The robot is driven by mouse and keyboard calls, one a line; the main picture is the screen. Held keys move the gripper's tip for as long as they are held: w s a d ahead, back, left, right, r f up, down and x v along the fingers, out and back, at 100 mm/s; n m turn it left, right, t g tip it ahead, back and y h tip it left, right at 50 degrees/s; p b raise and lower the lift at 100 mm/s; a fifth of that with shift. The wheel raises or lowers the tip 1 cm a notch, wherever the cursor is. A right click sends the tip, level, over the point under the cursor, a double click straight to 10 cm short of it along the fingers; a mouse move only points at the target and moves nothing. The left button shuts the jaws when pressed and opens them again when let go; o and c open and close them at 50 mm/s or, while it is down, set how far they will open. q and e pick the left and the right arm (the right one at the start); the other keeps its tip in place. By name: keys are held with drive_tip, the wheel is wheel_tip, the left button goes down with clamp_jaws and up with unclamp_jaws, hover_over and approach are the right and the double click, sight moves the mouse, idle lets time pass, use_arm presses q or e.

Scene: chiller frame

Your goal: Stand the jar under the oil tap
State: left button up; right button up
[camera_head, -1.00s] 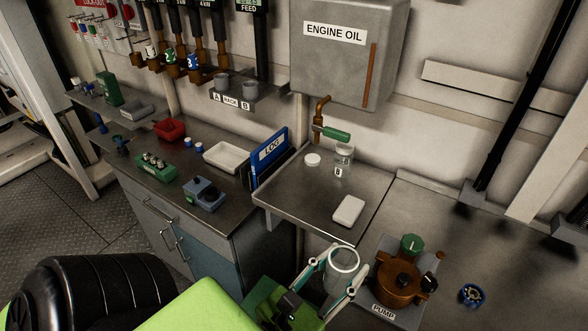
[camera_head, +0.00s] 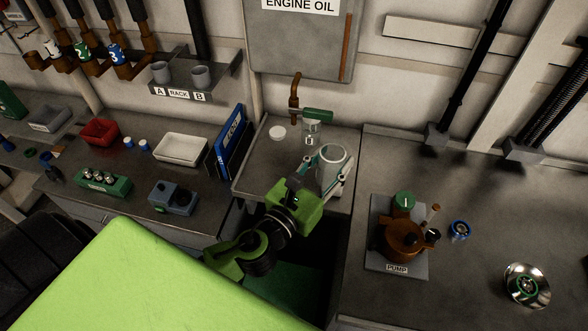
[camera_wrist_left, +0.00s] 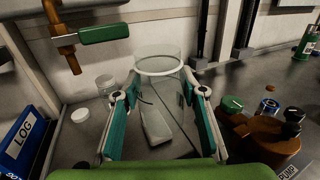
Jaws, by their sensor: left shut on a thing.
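A clear glass jar with a pale rim (camera_head: 333,158) is held upright between the fingers of my left gripper (camera_head: 330,172), over the right part of the metal shelf (camera_head: 250,172). The jar also shows in the left wrist view (camera_wrist_left: 160,67), with a finger on each side. The oil tap, a brown pipe (camera_head: 295,92) with a green handle (camera_head: 318,115), hangs from the engine oil tank, left of and beyond the held jar. A small labelled glass jar (camera_head: 312,133) stands near the tap. I cannot tell the held jar's clearance above the shelf. My right gripper is not in view.
A white round lid (camera_head: 277,132) lies left of the small jar. A white block (camera_wrist_left: 157,126) shows through the held jar. The blue LOG binder (camera_head: 230,140) stands at the shelf's left edge. The brown pump (camera_head: 403,240) is on the bench to the right.

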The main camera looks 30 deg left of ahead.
use_arm(q)
drive_tip(key=shift+w+a, duration=0.2)
drive_tip(key=shift+w, duration=0.1)
drive_tip(key=w+a+f+b, duration=0.2)
drive_tip(key=a+f, duration=0.2)
drive_tip(key=w+a+f+b, duration=0.2)
drive_tip(key=a+f+b, duration=0.1)
drive_tip(key=a+f, duration=0.1)
drive_tip(key=w+a+f+b, duration=0.2)
drive_tip(key=a+f, duration=0.2)
drive_tip(key=f, duration=0.1)
drive_tip(key=shift+a+b, duration=0.1)
drive_tip(key=shift+b, duration=0.25)
drive_tip(key=shift+s, duration=0.1)
